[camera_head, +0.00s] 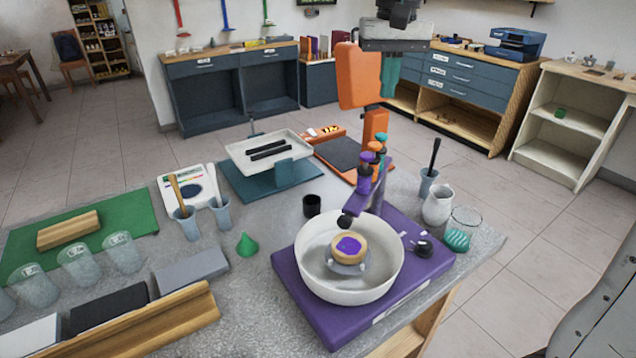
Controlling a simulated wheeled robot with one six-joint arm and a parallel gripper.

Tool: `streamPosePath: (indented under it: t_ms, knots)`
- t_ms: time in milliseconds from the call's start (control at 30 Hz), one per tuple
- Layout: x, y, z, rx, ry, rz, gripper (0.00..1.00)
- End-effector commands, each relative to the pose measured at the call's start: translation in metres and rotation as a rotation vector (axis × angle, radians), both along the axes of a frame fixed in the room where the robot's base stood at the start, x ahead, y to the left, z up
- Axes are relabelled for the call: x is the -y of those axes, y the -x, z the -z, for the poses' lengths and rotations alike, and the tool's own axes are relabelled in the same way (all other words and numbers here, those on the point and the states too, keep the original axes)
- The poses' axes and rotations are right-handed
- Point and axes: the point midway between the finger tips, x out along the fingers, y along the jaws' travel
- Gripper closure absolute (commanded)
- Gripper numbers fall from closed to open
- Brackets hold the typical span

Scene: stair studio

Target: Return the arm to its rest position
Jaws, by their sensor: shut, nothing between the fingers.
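My gripper (395,44) shows at the top edge, right of the middle, as a wide grey body under black wrist parts. It is shut and empty, high above the table's far side and apart from the things on the table. Part of my arm above it is cut off by the picture's edge. An orange upright machine (360,75) stands close beside and below it in the picture, with a teal part (391,75) under the grey body. I cannot tell the depth between them.
The speckled table (240,290) is crowded. A purple wheel base (320,325) carries a white basin (350,290) with a small pot (349,248). A balance tray (268,148), clear cups (122,252), a green cone (246,245) and a white jug (438,205) stand around it. Cabinets line the back.

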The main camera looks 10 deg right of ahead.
Motion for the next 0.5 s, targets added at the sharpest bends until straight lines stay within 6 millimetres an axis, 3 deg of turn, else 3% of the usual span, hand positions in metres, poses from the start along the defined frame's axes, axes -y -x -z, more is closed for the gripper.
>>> streamPosePath:
  t_ms: [133,233,500]
  knots:
    - [0.000,0.002,0.009,-0.005,0.000,-0.029,1.00]
    - [0.002,0.022,0.030,-0.031,0.002,-0.058,1.00]
    - [0.016,0.135,0.067,-0.023,0.002,-0.123,1.00]
